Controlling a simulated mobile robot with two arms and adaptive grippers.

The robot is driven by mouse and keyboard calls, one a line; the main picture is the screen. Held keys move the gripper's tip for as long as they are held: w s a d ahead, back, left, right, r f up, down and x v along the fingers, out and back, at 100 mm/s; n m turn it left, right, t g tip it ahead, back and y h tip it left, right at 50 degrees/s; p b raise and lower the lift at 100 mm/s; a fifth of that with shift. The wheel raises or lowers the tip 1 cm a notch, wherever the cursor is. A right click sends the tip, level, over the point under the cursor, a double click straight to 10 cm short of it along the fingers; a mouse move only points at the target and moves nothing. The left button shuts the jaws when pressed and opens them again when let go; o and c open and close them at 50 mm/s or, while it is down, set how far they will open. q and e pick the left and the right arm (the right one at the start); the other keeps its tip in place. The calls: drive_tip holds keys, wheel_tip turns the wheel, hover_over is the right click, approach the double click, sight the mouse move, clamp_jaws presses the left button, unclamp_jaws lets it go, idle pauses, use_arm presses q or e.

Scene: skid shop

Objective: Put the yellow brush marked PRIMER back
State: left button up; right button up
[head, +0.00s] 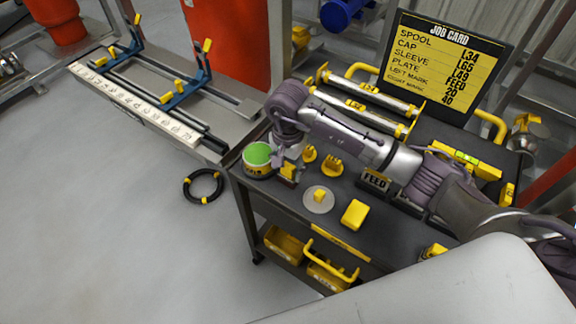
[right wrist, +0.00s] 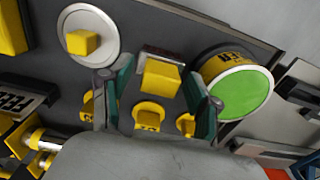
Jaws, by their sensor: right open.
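A yellow block with a metal-and-dark edge (right wrist: 161,76) lies between the fingers of my right gripper (right wrist: 157,92) in the right wrist view. It may be the brush, but no PRIMER marking is readable. In the head view this yellow piece (head: 288,171) shows below my right gripper (head: 283,155), on the cart's dark top beside the can. My right gripper is open, its green-padded fingers apart on either side of the piece. A can with a green top and yellow-and-black label (head: 257,157) stands at the cart's left corner, also in the right wrist view (right wrist: 240,95). My left gripper is out of view.
A grey disc with a yellow knob (head: 318,202), a yellow block (head: 354,214), small yellow pieces (head: 332,166) and a FEED plate (head: 375,180) are close by. Yellow-ended tubes (head: 360,102) and the job card (head: 443,62) stand behind. A black ring (head: 188,186) lies on the floor.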

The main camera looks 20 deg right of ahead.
sight(288, 166)
drive_tip(key=shift+w+r+b, duration=0.1)
drive_tip(key=shift+r+b, duration=0.25)
drive_tip(key=shift+r, duration=0.25)
wheel_tip(288, 166, up, 11)
drive_tip(key=b, duration=0.2)
